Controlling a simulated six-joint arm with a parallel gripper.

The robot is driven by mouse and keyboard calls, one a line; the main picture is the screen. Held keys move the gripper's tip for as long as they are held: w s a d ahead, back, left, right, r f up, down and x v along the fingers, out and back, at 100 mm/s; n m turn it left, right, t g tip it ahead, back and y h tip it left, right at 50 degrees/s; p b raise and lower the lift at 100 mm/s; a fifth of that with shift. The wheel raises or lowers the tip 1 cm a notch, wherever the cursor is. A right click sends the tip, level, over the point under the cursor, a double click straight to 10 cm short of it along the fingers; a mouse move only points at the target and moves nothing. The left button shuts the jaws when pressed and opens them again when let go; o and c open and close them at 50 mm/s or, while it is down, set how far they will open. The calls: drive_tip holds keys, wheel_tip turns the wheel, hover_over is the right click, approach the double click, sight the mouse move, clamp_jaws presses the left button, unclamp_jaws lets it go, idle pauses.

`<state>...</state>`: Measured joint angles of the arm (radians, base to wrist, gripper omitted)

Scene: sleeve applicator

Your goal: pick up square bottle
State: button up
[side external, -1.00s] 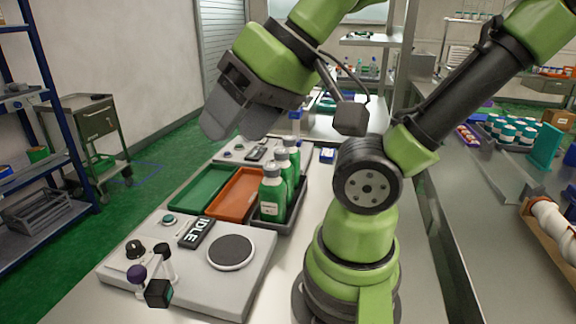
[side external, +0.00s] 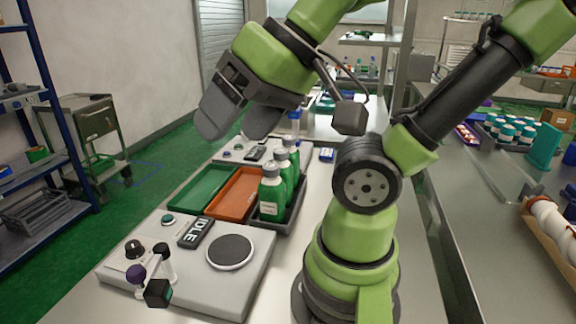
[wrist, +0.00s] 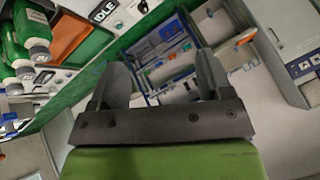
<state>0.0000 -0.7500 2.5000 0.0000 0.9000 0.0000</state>
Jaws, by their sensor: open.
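Several green bottles with grey caps stand upright in a dark tray (side external: 291,222) on the bench. The nearest green bottle (side external: 271,194) has a pale label on its front; I cannot tell which bottle is the square one. In the wrist view, green bottles (wrist: 36,47) show at the upper left, outside the jaws. My gripper (side external: 236,122) is open and empty, up and to the left of the bottles in the side view. Its two fingers also show apart in the wrist view (wrist: 160,85), with only distant room between them.
A green tray (side external: 200,188) and an orange tray (side external: 232,192) lie left of the bottles. In front is a grey machine (side external: 195,278) with a round dark pad (side external: 231,251), a display reading IDLE (side external: 196,233) and a knobbed clamp (side external: 158,275).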

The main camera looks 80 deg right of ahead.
drive_tip(key=w+d+r+m+g+h, duration=0.2)
drive_tip(key=w+d+r+m, duration=0.1)
drive_tip(key=w+d+m, duration=0.6)
drive_tip(key=m+g, duration=0.5)
drive_tip(key=m, duration=2)
hover_over(288, 137)
drive_tip(key=f, duration=1.2)
drive_tip(key=shift+s+a, duration=0.15)
drive_tip(key=shift+a, duration=0.25)
drive_tip(key=shift+m, duration=0.3)
wheel_tip(288, 137, down, 4)
drive_tip(key=shift+s+d+f, duration=0.15)
drive_tip(key=shift+f, duration=0.1)
drive_tip(key=f, duration=0.5)
drive_tip(key=shift+w+d+f, duration=0.25)
drive_tip(key=shift+f, duration=0.15)
clamp_jaws()
